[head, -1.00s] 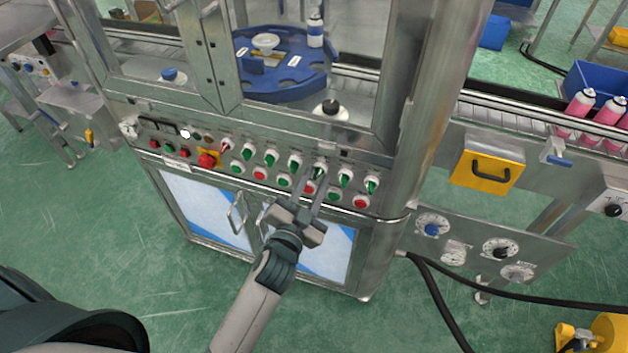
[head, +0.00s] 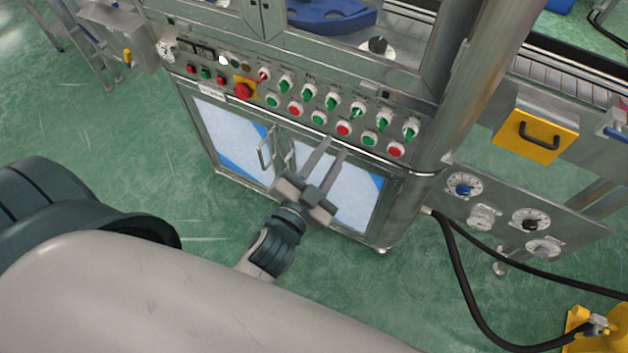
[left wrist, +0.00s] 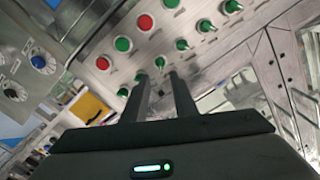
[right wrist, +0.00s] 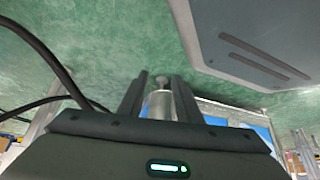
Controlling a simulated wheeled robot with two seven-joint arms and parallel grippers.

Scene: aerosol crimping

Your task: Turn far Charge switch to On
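A row of green-handled selector switches runs along the steel panel in the head view; their labels are too small to read, so I cannot tell which one is Charge. The fifth switch from the left (head: 357,108), counting the red-handled one, has its handle tilted sideways, unlike the neighbouring green ones. My left gripper (head: 337,145) is open and empty, its tips below the button row, apart from that switch. In the left wrist view a green switch (left wrist: 160,62) shows just beyond and between the fingertips (left wrist: 157,76). My right gripper (right wrist: 161,76) is open and empty, low near the floor.
Red and green buttons, including a red one (head: 344,128), sit below the switches. A red emergency button (head: 243,90) is at left. A dial panel (head: 575,235) and black hoses (head: 455,265) are at right. A metal machine foot (right wrist: 161,84) shows between my right fingers.

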